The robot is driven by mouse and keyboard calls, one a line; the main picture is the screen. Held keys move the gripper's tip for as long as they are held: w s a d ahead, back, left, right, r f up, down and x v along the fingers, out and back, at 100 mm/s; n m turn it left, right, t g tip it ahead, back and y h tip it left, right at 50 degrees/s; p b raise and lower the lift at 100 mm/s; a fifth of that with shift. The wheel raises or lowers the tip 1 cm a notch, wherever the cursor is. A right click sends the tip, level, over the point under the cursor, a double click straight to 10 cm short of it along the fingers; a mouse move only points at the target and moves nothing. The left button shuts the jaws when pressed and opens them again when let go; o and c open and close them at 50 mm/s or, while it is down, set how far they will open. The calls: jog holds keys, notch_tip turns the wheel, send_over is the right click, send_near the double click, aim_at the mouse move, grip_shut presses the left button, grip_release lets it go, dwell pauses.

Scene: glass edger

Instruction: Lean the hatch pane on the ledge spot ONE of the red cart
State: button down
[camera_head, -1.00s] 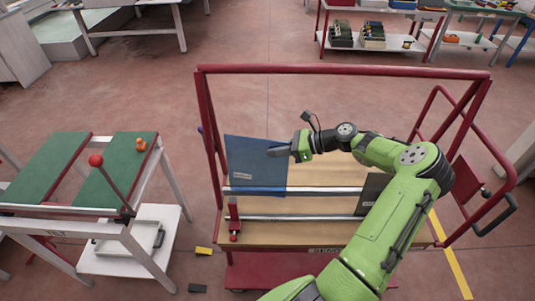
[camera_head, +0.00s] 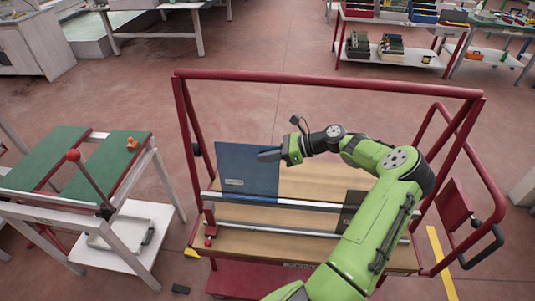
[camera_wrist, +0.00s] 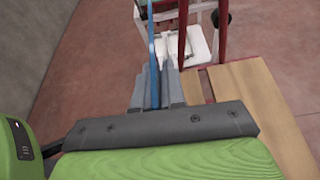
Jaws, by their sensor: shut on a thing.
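The hatch pane is a dark blue sheet (camera_head: 238,172) with a small pale label low on its left side. It stands nearly upright at the left of the red cart (camera_head: 325,81), its lower part by the silver rail. In the wrist view the pane (camera_wrist: 154,65) shows edge-on as a thin blue strip. My gripper (camera_head: 265,155) is shut on the pane's right edge; its grey fingers (camera_wrist: 160,88) lie on both sides of the strip. I cannot tell whether the pane's bottom edge touches the ledge. No spot marking is readable.
A dark grey pane (camera_head: 352,205) stands on the cart's right, partly behind my arm. A green-topped table (camera_head: 110,160) with a red-knobbed lever (camera_head: 73,156) is at left. Bare wooden board (camera_head: 310,183) shows between the panes.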

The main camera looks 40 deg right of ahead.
aim_at(267, 195)
jog(key=shift+r+p, duration=0.25)
jog(key=shift+p, duration=0.1)
jog(key=shift+f, duration=0.15)
jog(key=shift+s+a+f+b, duration=0.15)
jog(key=shift+f+b, duration=0.75)
jog(key=shift+f, duration=1.75)
jog(key=shift+s+a+f+b, duration=0.15)
jog(key=shift+f+b, duration=0.75)
jog(key=shift+f, duration=1.8)
jog(key=shift+a+f+b, duration=0.15)
jog(key=shift+f+b, duration=0.75)
jog(key=shift+f, duration=2.25)
jog(key=c, duration=1.1)
grip_release()
jog(key=shift+s, duration=0.1)
